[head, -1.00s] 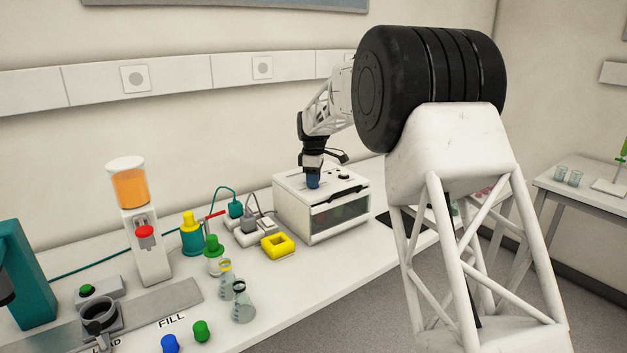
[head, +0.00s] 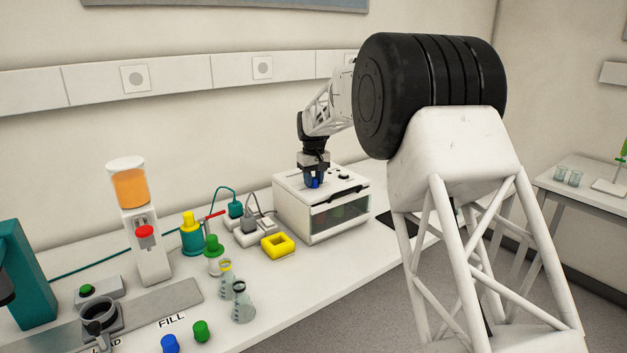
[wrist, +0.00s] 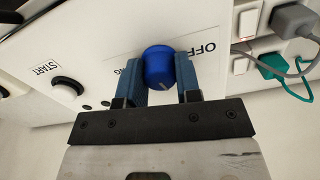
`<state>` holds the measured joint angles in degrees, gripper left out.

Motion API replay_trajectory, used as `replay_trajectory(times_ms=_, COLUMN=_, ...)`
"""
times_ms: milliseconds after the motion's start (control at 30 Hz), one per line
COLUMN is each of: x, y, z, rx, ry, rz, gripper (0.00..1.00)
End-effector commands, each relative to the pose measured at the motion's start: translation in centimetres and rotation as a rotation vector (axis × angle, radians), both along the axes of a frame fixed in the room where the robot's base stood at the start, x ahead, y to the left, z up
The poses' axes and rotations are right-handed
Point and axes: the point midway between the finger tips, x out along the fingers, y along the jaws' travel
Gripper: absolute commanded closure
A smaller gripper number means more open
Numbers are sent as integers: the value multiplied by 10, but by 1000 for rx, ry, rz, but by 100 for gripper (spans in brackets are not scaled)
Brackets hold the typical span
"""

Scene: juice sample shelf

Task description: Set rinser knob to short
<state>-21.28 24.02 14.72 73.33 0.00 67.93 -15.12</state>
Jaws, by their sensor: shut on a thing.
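The blue rinser knob (wrist: 159,63) sits on the top panel of the white rinser box (head: 348,214). A pale pointer mark shows on the knob's near edge in the wrist view, toward the bottom of the picture. An OFF label is right of the knob; a label left of it is partly covered, with only "NG" readable. No SHORT label is visible. My gripper (head: 314,179) points down at the box's top. In the wrist view its blue fingers (wrist: 160,72) stand on either side of the knob, shut on it.
A yellow square holder (head: 278,245) and flasks (head: 243,303) stand left of the box.

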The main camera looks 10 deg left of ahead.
Motion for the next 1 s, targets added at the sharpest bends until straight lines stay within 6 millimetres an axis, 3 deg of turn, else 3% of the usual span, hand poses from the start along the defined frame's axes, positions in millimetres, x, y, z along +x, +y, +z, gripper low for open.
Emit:
replay_trajectory(times_ms=400, x=0, y=0, z=0, rx=1, ry=-1, rz=-219, gripper=92)
replay_trajectory(times_ms=900, x=0, y=0, z=1, rx=1, ry=-1, rz=-244, gripper=92)
replay_trajectory(times_ms=933, x=0, y=0, z=1, rx=1, ry=-1, rz=-243, gripper=66)
replay_trajectory(times_ms=1000, x=0, y=0, z=1, rx=1, ry=-1, rz=-243, gripper=55)
